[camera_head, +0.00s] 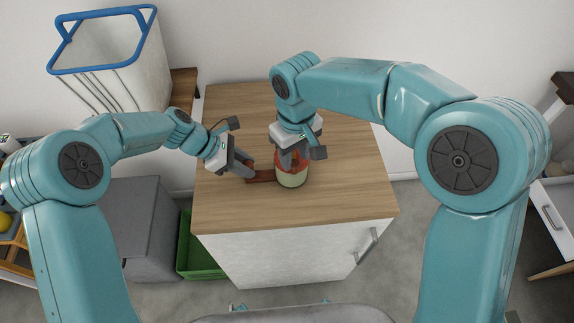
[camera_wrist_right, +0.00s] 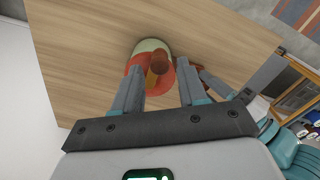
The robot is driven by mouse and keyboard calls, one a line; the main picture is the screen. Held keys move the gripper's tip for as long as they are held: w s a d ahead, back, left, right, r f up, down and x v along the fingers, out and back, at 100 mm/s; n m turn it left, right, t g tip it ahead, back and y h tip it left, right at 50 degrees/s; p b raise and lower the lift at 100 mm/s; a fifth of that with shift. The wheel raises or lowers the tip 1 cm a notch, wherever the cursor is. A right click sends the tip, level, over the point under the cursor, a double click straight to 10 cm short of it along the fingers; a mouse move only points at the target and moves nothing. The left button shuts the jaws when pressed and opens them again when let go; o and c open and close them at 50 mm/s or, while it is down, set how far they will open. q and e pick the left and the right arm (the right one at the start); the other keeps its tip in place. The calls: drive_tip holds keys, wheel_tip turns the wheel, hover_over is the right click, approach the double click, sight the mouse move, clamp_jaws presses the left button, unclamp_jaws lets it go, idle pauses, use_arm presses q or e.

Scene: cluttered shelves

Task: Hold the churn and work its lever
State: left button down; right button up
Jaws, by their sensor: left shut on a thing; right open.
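The churn (camera_head: 291,178) stands on the wooden cabinet top, with a cream-green body and a red upper part. A reddish-brown handle (camera_head: 262,176) sticks out from its left side. My left gripper (camera_head: 249,170) is shut on this handle. My right gripper (camera_head: 291,158) points down over the churn's top, open. In the right wrist view the churn (camera_wrist_right: 148,46) shows between and beyond the two fingers of the right gripper (camera_wrist_right: 160,82), with a brown knob-like part, perhaps the lever (camera_wrist_right: 159,60), on top. In the head view the right gripper hides part of the churn's top.
The wooden cabinet top (camera_head: 335,205) is otherwise clear around the churn. A white basket with a blue rim (camera_head: 108,68) stands at the back left. A green crate (camera_head: 197,258) and a grey box (camera_head: 140,225) are on the floor at the left.

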drive_tip(key=shift+f, duration=1.05)
clamp_jaws()
